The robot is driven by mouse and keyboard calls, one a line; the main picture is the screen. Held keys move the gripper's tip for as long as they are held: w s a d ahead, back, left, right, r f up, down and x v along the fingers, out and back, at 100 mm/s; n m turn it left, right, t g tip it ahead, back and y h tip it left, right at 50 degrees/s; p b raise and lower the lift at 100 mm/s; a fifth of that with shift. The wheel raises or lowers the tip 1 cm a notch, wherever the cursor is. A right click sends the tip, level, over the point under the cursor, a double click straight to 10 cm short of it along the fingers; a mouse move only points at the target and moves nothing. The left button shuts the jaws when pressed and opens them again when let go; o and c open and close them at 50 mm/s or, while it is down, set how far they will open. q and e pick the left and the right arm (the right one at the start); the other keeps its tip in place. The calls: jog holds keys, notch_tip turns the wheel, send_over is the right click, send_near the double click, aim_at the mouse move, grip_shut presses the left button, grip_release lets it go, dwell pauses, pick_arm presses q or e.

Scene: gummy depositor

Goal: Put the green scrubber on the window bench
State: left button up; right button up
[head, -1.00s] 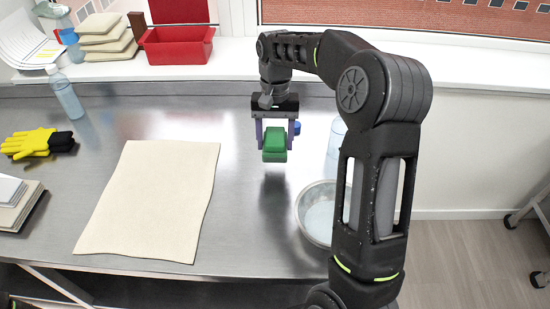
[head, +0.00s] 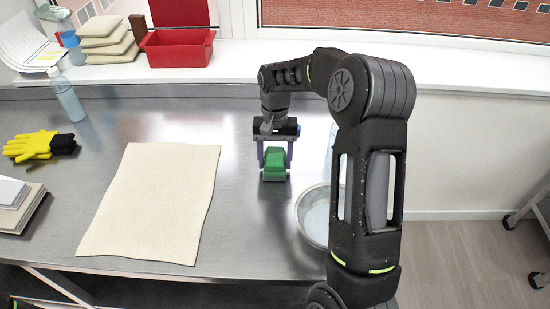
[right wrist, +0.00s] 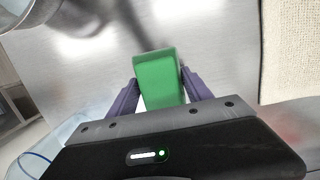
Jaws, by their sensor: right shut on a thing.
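The green scrubber (head: 283,160) is a green block between the purple fingers of my right gripper (head: 275,165). The gripper is shut on it and holds it above the steel table, right of the beige mat. In the right wrist view the scrubber (right wrist: 158,80) sits between both fingers (right wrist: 160,88). The window bench (head: 330,66) is the white ledge under the windows at the back, behind the gripper. My left gripper is not in view.
A red bin (head: 178,50), beige pads (head: 106,45) and papers (head: 25,40) occupy the bench's left part; its right part is clear. On the steel table (head: 240,235) are a beige mat (head: 150,205), metal bowl (head: 313,215), bottle (head: 68,97) and yellow gloves (head: 28,147).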

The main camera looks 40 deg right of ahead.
jog(key=shift+f, duration=0.15)
jog(key=o, duration=1.3)
